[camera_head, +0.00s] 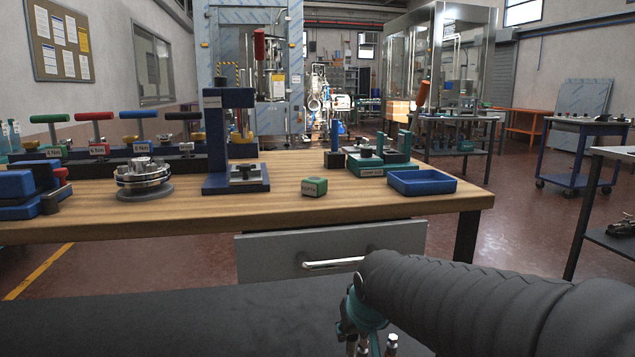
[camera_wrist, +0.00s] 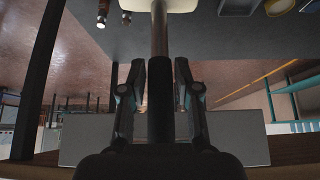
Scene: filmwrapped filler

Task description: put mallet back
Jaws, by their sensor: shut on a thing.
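The mallet shows in the wrist view, with a cream head (camera_wrist: 172,5) cut off by the top edge, a brownish shaft (camera_wrist: 159,35) and a dark grip (camera_wrist: 160,115). My gripper (camera_wrist: 157,92) is shut on the dark grip, one finger on each side. The head points away from the wrist, over a dark grey surface. In the head view my arm comes in from the lower right and ends above the dark surface in front of the bench. The fingers and the mallet cannot be made out there.
The wooden bench (camera_head: 400,208) carries a blue tray (camera_head: 422,182), a green block (camera_head: 314,187), a dark blue press (camera_head: 232,140), a round metal part (camera_head: 144,175) and a rack of T-handles (camera_head: 100,165). A grey drawer (camera_head: 300,258) is below. The dark surface (camera_head: 180,320) looks mostly bare.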

